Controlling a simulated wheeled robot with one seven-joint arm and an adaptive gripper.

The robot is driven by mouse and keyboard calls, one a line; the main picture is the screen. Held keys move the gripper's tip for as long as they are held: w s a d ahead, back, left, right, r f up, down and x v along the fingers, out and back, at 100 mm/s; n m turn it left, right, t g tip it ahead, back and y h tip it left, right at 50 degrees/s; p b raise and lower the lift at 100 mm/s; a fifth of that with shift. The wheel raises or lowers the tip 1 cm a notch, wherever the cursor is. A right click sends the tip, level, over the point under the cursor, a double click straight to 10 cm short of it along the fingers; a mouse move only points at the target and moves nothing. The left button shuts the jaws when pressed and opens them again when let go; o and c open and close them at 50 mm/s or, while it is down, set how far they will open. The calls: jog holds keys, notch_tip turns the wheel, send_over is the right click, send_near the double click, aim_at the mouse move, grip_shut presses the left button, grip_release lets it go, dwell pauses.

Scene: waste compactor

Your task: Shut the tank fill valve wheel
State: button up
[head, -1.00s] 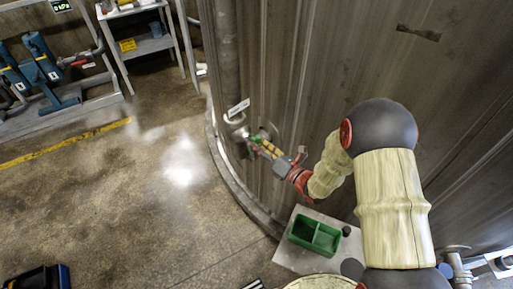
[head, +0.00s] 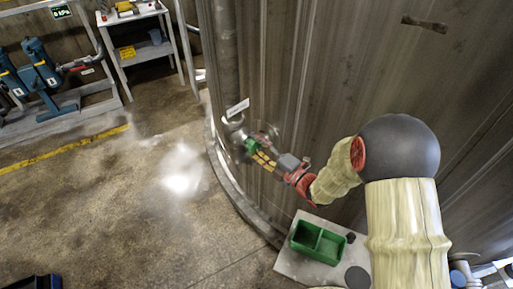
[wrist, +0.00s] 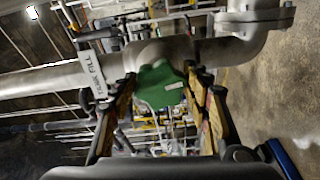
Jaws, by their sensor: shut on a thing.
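The tank fill valve wheel (wrist: 160,86) is green and sits on a grey pipe with a tag reading "TANK FILL" (wrist: 92,75). In the head view the green wheel (head: 251,145) shows small beside the big tank wall, partly hidden by my gripper (head: 256,152). In the wrist view the fingers of my gripper (wrist: 163,90) stand on either side of the wheel, closed on its edges. The wheel's far side is hidden.
The ribbed tank wall (head: 300,60) rises close beside my arm. A green divided bin (head: 318,242) stands on a grey plate below. A metal shelf (head: 150,48) and blue pumps (head: 40,60) are at the back left. The floor to the left is mostly clear.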

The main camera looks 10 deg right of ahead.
jog(key=m, duration=0.4)
jog(key=shift+m, duration=0.4)
jog(key=m+p, duration=0.1)
jog(key=m, duration=0.3)
jog(key=m+p, duration=0.1)
jog(key=m, duration=0.4)
jog(key=shift+a+f, duration=0.1)
jog(key=m+p, duration=0.2)
jog(key=m, duration=0.3)
jog(key=shift+s+p, duration=0.1)
jog(key=shift+p, duration=0.25)
jog(key=m+p, duration=0.2)
jog(key=m, duration=0.3)
jog(key=shift+a, duration=0.1)
jog(key=m+p, duration=0.2)
jog(key=m, duration=0.2)
jog(key=shift+m+p, duration=0.3)
jog(key=m+p, duration=0.3)
jog(key=m, duration=0.2)
jog(key=shift+m+p, duration=0.85)
jog(key=shift+m, duration=1.25)
